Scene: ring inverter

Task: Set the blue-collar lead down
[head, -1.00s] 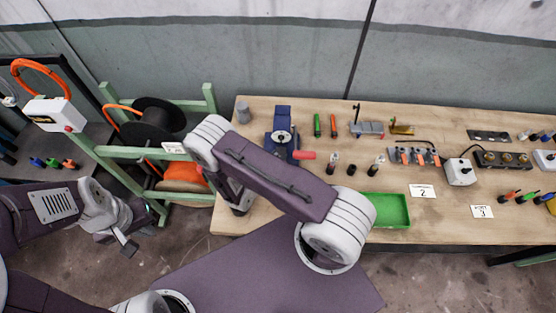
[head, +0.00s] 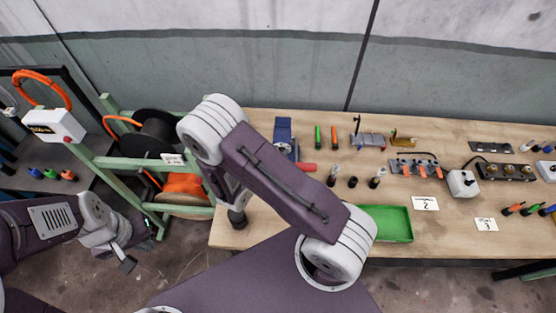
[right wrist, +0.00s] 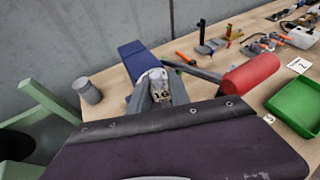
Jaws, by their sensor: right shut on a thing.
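My right gripper (head: 238,219) points down by the bench's front left corner in the head view. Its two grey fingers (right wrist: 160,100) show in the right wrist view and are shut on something. I cannot make out the blue-collar lead between them; it is hidden or too small to tell. Beyond the fingers stands a blue bench tool (right wrist: 135,58) with a pale part marked 16 and a red handle (right wrist: 250,74); the tool is partly hidden in the head view (head: 283,130). My left gripper (head: 136,252) is open and empty above the floor at left.
The wooden bench (head: 455,235) holds a green tray (head: 390,223), several coloured tools and lead parts at right, and number cards. A grey cylinder (right wrist: 88,90) stands at its back left. A green-framed spool rack (head: 120,160) stands left of the bench. Bare wood lies around the tray.

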